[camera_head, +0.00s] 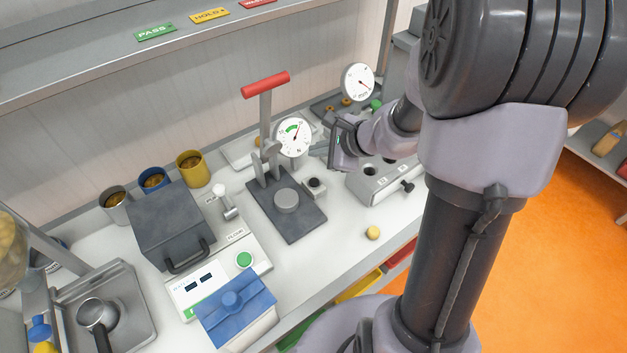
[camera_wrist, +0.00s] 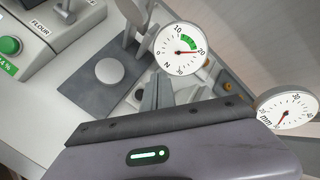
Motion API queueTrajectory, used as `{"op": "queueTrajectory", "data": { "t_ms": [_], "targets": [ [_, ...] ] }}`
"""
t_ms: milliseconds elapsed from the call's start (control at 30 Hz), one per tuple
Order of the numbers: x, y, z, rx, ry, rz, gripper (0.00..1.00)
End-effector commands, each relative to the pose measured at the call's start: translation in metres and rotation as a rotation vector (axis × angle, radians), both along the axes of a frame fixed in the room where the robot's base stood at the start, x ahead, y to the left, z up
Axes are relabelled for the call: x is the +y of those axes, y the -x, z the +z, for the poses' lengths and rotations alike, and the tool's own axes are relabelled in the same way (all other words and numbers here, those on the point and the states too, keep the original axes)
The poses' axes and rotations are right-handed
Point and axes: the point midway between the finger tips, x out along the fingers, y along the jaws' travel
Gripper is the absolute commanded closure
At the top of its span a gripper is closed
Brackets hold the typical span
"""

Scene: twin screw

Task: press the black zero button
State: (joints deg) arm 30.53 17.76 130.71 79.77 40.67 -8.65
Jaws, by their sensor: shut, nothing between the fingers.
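A small grey block with a round black button (camera_head: 314,183) on top stands at the right edge of the dark press plate, in the head view. I take this for the zero button; I read no label on it.
The press with a red handle (camera_head: 266,83) and grey disc (camera_head: 287,200) stands left of the button. A second dial (camera_head: 358,82) stands behind my arm. A green button (camera_head: 244,259) is on the white flour device. A yellow ball (camera_head: 373,233) lies near the front edge.

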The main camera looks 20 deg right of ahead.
Motion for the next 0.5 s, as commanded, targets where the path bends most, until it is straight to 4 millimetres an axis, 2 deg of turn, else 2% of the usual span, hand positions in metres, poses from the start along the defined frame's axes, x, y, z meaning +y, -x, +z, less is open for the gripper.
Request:
{"op": "queueTrajectory", "data": {
  "t_ms": [500],
  "targets": [
    [0.0, 0.0, -0.076, -0.001, 0.001, 0.001, 1.0]
  ]
}}
